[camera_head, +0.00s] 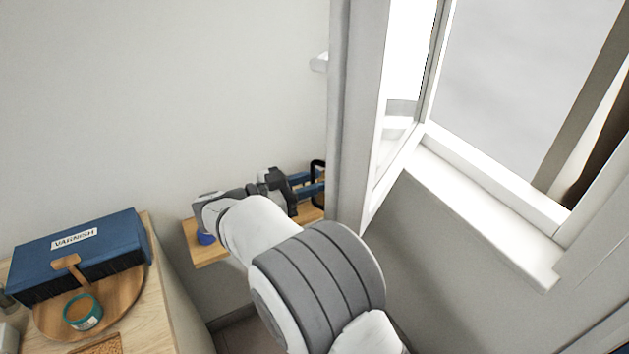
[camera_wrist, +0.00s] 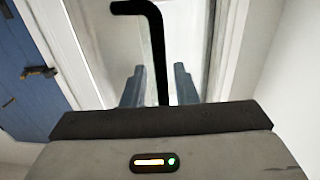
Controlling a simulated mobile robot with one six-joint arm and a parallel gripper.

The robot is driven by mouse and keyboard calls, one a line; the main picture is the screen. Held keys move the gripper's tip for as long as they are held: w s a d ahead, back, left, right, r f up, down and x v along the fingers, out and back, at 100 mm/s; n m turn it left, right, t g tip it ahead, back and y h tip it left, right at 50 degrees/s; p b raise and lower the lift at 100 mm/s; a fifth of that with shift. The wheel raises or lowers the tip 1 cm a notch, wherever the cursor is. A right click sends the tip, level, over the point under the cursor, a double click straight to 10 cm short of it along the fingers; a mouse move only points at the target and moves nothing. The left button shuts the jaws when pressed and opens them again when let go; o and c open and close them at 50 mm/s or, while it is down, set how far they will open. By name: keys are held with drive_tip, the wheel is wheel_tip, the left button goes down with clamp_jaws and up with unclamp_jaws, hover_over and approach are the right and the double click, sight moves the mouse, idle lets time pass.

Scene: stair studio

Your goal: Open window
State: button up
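The window's white sash (camera_head: 357,110) stands swung into the room, away from its white frame (camera_head: 490,190) and sill. It also shows in the wrist view (camera_wrist: 228,50). A black bent handle (camera_wrist: 155,45) hangs in front of the glass in the wrist view. Part of the black handle (camera_head: 318,168) shows left of the sash in the head view. My gripper (camera_head: 308,184) is at the left side of the sash. In the wrist view its two fingers (camera_wrist: 158,82) are apart, with the handle's shaft between them and small gaps visible on both sides.
A wooden shelf (camera_head: 208,252) lies under my gripper. In the wrist view, a blue panel (camera_wrist: 28,80) with a dark latch stands at the left.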

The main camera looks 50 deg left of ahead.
drive_tip(key=s+a+b, duration=0.1)
drive_tip(key=s, duration=0.6)
drive_tip(key=shift+a+b, duration=0.2)
drive_tip(key=shift+b, duration=0.15)
